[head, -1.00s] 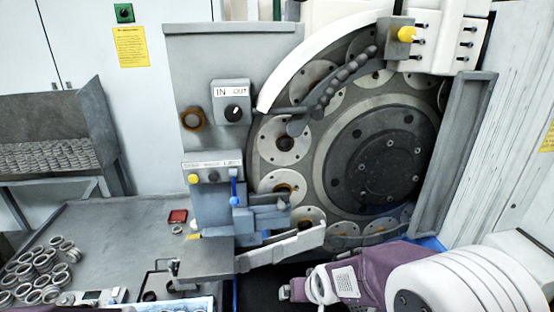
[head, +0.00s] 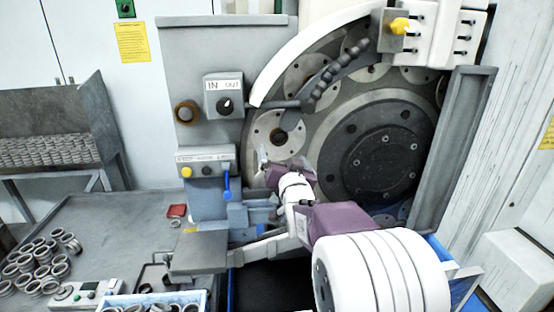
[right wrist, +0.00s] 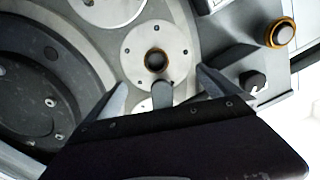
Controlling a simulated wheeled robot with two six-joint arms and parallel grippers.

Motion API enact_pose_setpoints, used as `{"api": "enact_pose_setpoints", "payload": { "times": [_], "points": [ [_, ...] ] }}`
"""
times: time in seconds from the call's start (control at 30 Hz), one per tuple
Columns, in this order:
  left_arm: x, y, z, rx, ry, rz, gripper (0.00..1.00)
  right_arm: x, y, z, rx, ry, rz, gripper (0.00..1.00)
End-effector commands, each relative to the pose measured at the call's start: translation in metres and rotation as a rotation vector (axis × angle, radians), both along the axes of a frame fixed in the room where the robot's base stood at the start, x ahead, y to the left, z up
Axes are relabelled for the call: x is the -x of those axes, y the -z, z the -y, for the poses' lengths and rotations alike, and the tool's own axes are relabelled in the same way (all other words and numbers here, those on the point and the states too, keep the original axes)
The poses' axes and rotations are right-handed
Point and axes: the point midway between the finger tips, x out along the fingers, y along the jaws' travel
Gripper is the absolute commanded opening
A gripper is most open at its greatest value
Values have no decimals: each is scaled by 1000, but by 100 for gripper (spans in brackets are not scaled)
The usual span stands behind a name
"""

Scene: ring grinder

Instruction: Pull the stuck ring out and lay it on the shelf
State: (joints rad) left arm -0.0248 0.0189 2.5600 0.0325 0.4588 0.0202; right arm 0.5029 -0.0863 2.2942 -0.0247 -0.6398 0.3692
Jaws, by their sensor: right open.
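A dark ring with a brownish rim sits in the central hole of a pale round disc (head: 262,128) on the grinder wheel; the ring (right wrist: 156,60) shows more clearly in the right wrist view. My right gripper (head: 280,163) is open and empty, just below that hole in the head view. In the right wrist view its fingers (right wrist: 162,82) stand apart on either side of the disc's lower part, with a grey rounded tab between them. I cannot tell the remaining depth to the disc. A flat grey shelf-like plate (head: 198,254) juts out below the control panel. My left gripper is not in view.
A curved segmented hose (head: 335,74) and a white guard arc (head: 305,50) lie above the disc. A blue lever (head: 227,183) and fixture stand left of my right arm. Loose rings (head: 35,262) lie on the left table, and a rack (head: 50,140) of rings stands behind.

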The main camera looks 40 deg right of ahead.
Motion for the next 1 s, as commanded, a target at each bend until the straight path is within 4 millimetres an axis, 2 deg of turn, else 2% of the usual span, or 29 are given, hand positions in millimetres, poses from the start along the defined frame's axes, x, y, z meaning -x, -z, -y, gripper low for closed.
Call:
{"api": "enact_pose_setpoints", "payload": {
  "times": [0.17,0.3,0.73,1.0],
  "points": [
    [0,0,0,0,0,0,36,4,1,7,-1,18,-1,100],
    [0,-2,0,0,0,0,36,0,0,9,-1,16,-2,100],
    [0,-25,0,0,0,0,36,-50,-2,36,-2,16,-3,100],
    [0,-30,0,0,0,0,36,-66,0,45,-1,16,-2,100]
  ]
}}
